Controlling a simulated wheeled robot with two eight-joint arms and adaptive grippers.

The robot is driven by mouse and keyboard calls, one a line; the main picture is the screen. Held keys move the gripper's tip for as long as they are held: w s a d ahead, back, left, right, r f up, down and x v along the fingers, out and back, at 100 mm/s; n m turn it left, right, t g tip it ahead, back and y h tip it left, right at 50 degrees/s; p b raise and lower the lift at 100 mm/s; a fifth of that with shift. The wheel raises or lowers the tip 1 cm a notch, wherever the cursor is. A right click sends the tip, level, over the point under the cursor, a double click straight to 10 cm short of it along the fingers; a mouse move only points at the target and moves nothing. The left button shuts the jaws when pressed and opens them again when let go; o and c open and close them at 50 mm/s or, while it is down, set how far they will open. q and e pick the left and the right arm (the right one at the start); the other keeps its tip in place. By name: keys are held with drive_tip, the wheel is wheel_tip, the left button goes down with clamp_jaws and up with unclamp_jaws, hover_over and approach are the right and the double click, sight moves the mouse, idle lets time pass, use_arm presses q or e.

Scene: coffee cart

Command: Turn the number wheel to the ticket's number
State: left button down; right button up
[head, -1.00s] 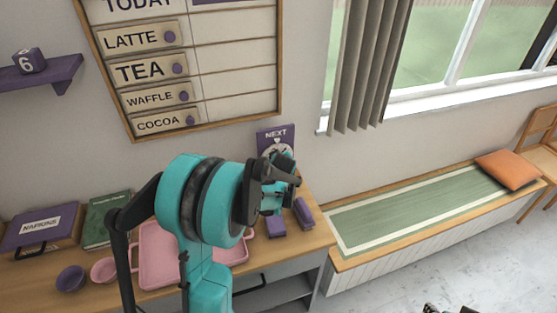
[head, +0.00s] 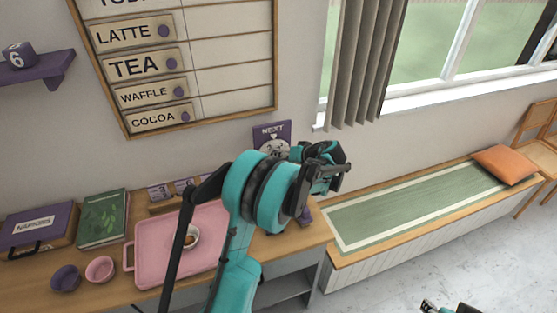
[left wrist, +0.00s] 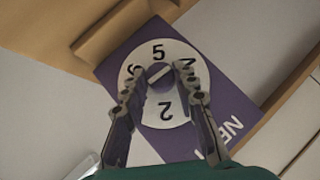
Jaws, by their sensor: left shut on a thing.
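The purple NEXT sign (head: 272,132) stands on the counter against the wall. Its white number wheel (head: 274,147) is partly hidden behind my left gripper (head: 330,162). In the left wrist view the number wheel (left wrist: 163,112) shows a 5 at the far side, a 2 at the near side and a 6 at the left; the numeral at the right is partly covered. My left gripper (left wrist: 162,78) has its fingers on either side of the central knob (left wrist: 159,75), shut on it. Only the tips of my right gripper (head: 448,308) show at the bottom edge.
Cards in a wooden holder (head: 160,208) stand behind the pink tray (head: 150,262), which bears a small cup (head: 191,236). A cube marked 6 (head: 17,56) sits on the purple shelf (head: 40,75). Two bowls stand left of the tray. A bench (head: 350,250) lies to the right.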

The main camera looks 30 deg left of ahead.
use_arm(q)
drive_tip(key=shift+w+d+f+m+g+y+b, duration=0.1)
drive_tip(key=shift+f+m+g+y+b, duration=0.1)
drive_tip(key=shift+m+g+y+b, duration=0.35)
drive_tip(key=shift+d+f+m+g+y+b, duration=0.15)
drive_tip(key=shift+m+g+y+b, duration=0.2)
drive_tip(key=shift+m+y+b, duration=0.3)
drive_tip(key=shift+a, duration=0.1)
drive_tip(key=c, duration=1.2)
unclamp_jaws()
drive_tip(key=v, duration=1.2)
drive_tip(key=shift+w+f, duration=0.1)
drive_tip(key=shift+f, duration=0.1)
